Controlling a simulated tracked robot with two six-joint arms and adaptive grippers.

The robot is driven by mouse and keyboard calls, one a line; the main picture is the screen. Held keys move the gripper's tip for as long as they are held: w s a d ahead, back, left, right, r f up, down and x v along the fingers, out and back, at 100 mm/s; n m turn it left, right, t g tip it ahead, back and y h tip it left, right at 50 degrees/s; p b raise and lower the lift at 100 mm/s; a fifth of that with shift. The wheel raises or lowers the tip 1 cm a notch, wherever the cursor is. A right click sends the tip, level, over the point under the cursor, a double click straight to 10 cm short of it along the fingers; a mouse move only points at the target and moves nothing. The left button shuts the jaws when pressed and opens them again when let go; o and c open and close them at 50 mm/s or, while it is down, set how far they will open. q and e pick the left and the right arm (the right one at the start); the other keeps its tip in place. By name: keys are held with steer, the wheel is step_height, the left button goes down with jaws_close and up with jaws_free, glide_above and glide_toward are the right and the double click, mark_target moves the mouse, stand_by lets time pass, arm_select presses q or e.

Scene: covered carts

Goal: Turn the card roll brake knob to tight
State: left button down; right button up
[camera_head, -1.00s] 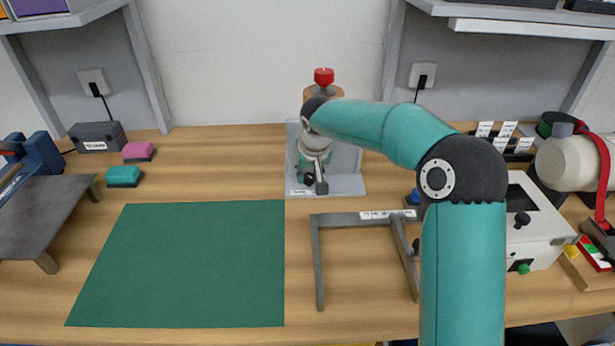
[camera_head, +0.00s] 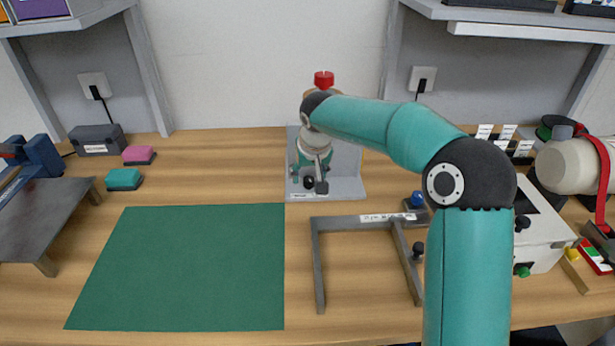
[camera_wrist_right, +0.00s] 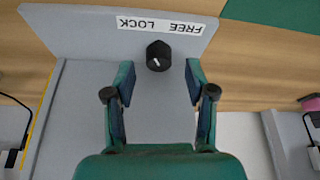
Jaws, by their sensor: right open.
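The grey stand (camera_head: 349,187) of the card roll sits at the back middle of the bench. A brown roll (camera_head: 309,97) with a red top knob (camera_head: 324,78) shows above my arm, mostly hidden. The black brake knob (camera_head: 309,182) is near the plate's front edge; in the right wrist view this knob (camera_wrist_right: 158,56) has a small white mark, beside a label reading FREE and LOCK, upside down there. My right gripper (camera_head: 304,168) is above the plate; in the wrist view the gripper (camera_wrist_right: 160,75) is open, its fingertips either side of the knob, apart from it. My left gripper is not in view.
A green mat (camera_head: 185,265) lies left of the stand. A grey metal frame (camera_head: 365,221) stands in front of it. A white box with knobs (camera_head: 540,240) is at right. Pink (camera_head: 138,154) and teal (camera_head: 123,179) blocks lie at left.

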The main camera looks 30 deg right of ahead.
steer(key=v, duration=1)
